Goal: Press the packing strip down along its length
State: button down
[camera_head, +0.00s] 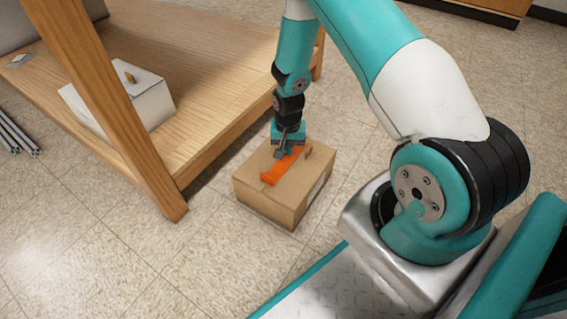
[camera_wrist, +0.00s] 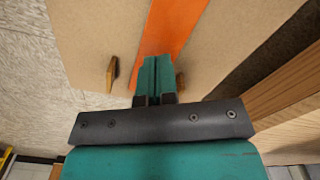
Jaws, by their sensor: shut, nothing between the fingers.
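The orange packing strip (camera_head: 279,169) lies along the top of a brown cardboard box (camera_head: 261,199) on the floor. In the wrist view the strip (camera_wrist: 172,28) runs from the top edge down to my gripper and is hidden beneath it. My gripper (camera_head: 283,154) points down at the strip's far part, its fingers together and empty. In the wrist view the fingertips (camera_wrist: 157,62) overlap the strip; I cannot tell whether they touch it. Small brown upright pieces stand at either side of the fingers, one at the left (camera_wrist: 112,74) and one at the right (camera_wrist: 180,80).
A wooden bench (camera_head: 190,130) with a low shelf stands left of the box, its leg (camera_head: 130,125) close by. A white box (camera_head: 151,93) with a small upright tab sits on the shelf. Metal bars (camera_head: 18,135) lie at far left. The floor in front of the box is clear.

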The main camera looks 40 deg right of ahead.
jog(key=shift+f+b, duration=0.4)
jog(key=shift+f, duration=0.85)
dwell(1.7)
notch_tip(320, 180, up, 3)
jog(key=shift+f+p, duration=0.2)
jog(key=shift+p, duration=1.05)
jog(key=shift+f, duration=0.1)
jog(key=shift+d, duration=0.1)
jog(key=shift+w+d, duration=0.35)
jog(key=shift+d, duration=0.55)
jog(key=shift+w+d, duration=0.3)
jog(key=shift+d, duration=0.65)
jog(key=shift+w+d, duration=0.35)
jog(key=shift+d, duration=0.55)
jog(key=shift+f+b, duration=0.7)
jog(key=shift+f, duration=0.55)
